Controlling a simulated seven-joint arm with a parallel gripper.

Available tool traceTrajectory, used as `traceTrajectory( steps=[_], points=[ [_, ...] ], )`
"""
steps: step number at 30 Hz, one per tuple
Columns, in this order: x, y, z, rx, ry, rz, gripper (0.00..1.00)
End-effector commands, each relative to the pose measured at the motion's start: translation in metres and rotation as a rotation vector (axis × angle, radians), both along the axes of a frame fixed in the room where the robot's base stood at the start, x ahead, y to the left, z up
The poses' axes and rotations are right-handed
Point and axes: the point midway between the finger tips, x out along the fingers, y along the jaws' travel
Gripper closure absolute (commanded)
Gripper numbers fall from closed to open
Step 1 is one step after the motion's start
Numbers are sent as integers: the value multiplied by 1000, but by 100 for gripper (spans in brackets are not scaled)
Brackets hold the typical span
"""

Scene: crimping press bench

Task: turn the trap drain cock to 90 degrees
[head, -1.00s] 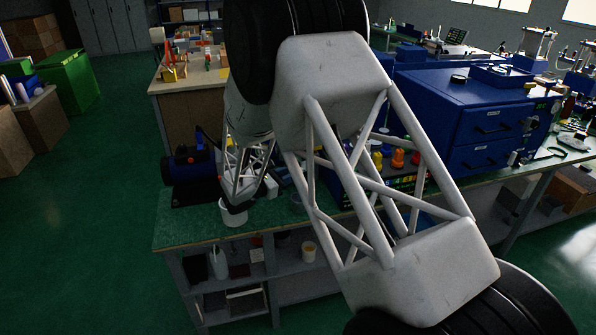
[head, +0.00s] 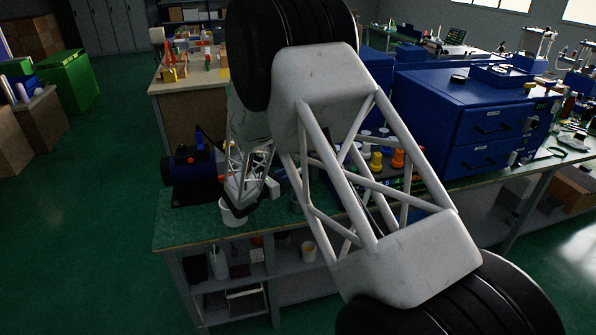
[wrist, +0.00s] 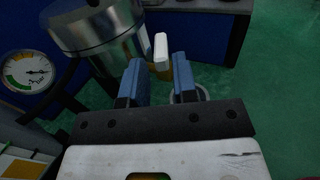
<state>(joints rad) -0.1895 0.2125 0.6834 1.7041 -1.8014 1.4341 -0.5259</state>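The drain cock shows in the wrist view as a small pale lever (wrist: 161,48) on a yellowish body (wrist: 164,73), below and right of a shiny metal cylinder (wrist: 98,28). My gripper (wrist: 160,68) is open, its two blue fingers well apart. The lever shows in the gap between the fingertips, seemingly just beyond them; I see no contact, and cannot judge the depth exactly. The lever's angle is hard to read. In the head view my arm hides the cock and most of the gripper.
A round gauge (wrist: 27,72) is left of the gripper in the wrist view. A white cup (head: 233,214) stands at the bench's (head: 190,233) front edge; a blue machine (head: 190,165) is left of it. Blue drawer cabinet (head: 480,110) stands right. Green floor lies in front.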

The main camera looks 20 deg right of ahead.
Motion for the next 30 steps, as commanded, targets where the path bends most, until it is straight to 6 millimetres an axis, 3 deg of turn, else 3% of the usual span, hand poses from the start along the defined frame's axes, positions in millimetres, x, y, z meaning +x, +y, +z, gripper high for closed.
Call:
traceTrajectory(
  steps=[15, 28, 30],
  points=[
    [23, -49, 1, 0, -1, -2, 73],
    [26, -53, 0, 0, 0, 0, 73],
    [26, -53, 0, 0, 0, 0, 84]
  ],
)
